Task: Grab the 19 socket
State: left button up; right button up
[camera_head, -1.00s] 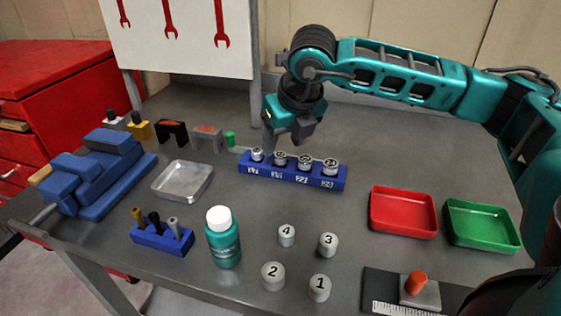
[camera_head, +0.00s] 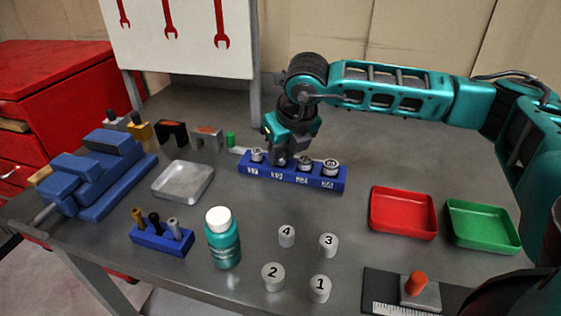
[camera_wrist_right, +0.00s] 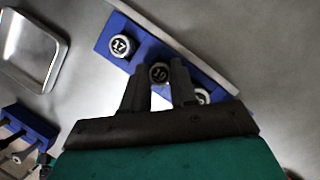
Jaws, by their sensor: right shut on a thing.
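The blue socket rack (camera_head: 326,182) stands mid-table with a row of silver sockets and number labels on its front. The 19 socket (camera_wrist_right: 159,72) sits between the two fingers of my right gripper (camera_wrist_right: 160,85) in the right wrist view. In the head view my right gripper (camera_head: 279,158) is down at the second place of the rack and hides that socket. The gripper is shut on the 19 socket, which is at the rack. The 17 socket (camera_head: 257,155) is just left of it; it also shows in the right wrist view (camera_wrist_right: 121,46). My left gripper is not in view.
Two more sockets stand right of the gripper in the rack. A red tray (camera_head: 403,213) and a green tray (camera_head: 482,225) lie at the right. A metal tray (camera_head: 183,182), a blue vise (camera_head: 95,175) and a teal bottle (camera_head: 223,240) are at the left. Numbered cylinders (camera_head: 273,277) stand in front.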

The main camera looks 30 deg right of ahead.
grip_shut()
jog(key=shift+r, duration=0.1)
